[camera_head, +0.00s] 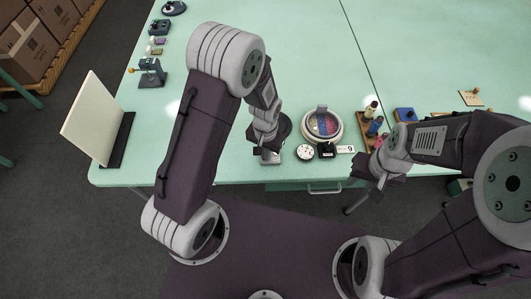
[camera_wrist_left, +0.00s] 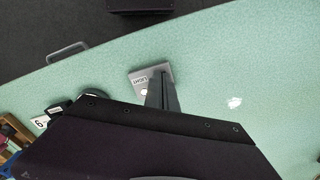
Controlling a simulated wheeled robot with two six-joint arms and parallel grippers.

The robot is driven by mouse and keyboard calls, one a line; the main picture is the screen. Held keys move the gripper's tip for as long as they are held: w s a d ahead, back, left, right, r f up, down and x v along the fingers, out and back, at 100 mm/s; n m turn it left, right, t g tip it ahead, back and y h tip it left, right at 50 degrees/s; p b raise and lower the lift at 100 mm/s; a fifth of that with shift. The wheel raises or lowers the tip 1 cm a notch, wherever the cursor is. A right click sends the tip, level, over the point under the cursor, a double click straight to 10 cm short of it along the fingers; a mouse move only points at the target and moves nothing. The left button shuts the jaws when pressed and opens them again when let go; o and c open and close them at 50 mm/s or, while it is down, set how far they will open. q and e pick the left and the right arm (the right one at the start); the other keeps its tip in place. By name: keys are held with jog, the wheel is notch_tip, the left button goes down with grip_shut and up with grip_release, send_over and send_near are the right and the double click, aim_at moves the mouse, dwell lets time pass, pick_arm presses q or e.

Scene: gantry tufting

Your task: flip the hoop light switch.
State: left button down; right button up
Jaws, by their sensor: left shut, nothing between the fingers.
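The light switch is a small grey plate (camera_head: 270,158) near the table's front edge. In the left wrist view, the plate (camera_wrist_left: 138,77) carries the word LIGHT and a small white round spot. My left gripper (camera_head: 264,142) is above it, pointing down. In the left wrist view, its shut fingers (camera_wrist_left: 161,82) overlap the plate's right part and hide some of it. Whether they touch it I cannot tell. The round hoop (camera_head: 323,125) with a striped coloured middle lies to the right. My right gripper (camera_head: 369,190) hangs off the table's front edge, away from the switch; its jaw opening is unclear.
A white dotted disc (camera_head: 305,153) and a black block with a "6" tag (camera_head: 345,149) lie close right of the switch. A wooden rack of spools (camera_head: 369,130) stands beyond. A pale tilted board (camera_head: 92,118) stands at the left. The table's middle is clear.

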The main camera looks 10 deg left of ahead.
pick_arm(q)
notch_tip(320, 180, up, 7)
jog(key=p, duration=0.6)
dwell(0.3)
